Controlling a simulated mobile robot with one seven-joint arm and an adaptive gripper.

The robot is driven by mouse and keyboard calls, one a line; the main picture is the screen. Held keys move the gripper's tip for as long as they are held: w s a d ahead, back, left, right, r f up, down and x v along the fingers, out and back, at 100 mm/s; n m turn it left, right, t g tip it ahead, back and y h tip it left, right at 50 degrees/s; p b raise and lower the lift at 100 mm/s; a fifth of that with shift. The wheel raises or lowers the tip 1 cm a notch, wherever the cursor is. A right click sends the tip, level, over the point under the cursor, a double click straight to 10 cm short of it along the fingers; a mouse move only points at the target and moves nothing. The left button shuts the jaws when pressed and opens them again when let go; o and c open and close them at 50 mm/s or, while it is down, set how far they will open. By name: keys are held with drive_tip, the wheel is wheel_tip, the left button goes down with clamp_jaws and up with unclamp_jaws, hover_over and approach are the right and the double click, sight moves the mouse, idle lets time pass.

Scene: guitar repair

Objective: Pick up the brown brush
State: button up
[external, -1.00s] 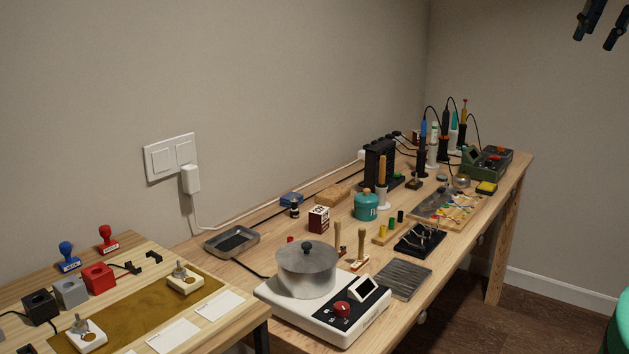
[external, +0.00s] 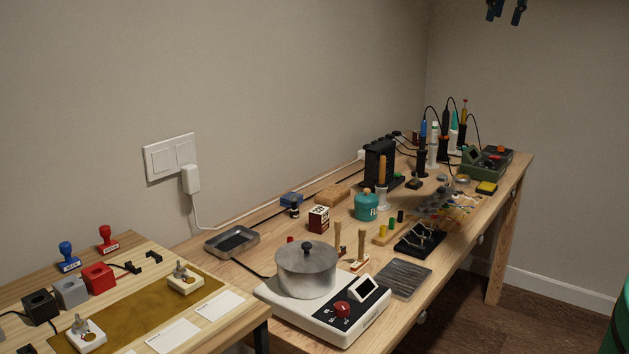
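Two small brushes with upright wooden handles stand behind the pot on the workbench: one brown brush (external: 337,238) and another brown brush (external: 361,246) just to its right. I cannot tell which one the task means. My gripper (external: 505,14) is at the top edge of the external view, high above the bench and well apart from the brushes. Its two fingers are spread with nothing between them.
A metal pot (external: 306,270) on a white hot plate (external: 325,314) stands close in front of the brushes. A teal canister (external: 366,206), a black tool holder (external: 420,239) and a dark ridged plate (external: 403,279) are nearby. Soldering irons stand farther back.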

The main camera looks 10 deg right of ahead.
drive_tip(key=w+a+f+p, duration=0.1)
drive_tip(key=w+a+f, duration=0.25)
drive_tip(key=w, duration=0.65)
drive_tip(key=n+g+p, duration=0.3)
drive_tip(key=n+p, duration=0.1)
drive_tip(key=p, duration=0.1)
hover_over(384, 157)
wheel_tip(384, 157, down, 26)
drive_tip(key=shift+w+f, duration=0.15)
drive_tip(key=shift+f, duration=0.35)
drive_tip(key=shift+f, duration=0.15)
drive_tip(key=shift+f, duration=4.15)
drive_tip(key=shift+w+f, duration=0.2)
drive_tip(key=shift+f, duration=2.4)
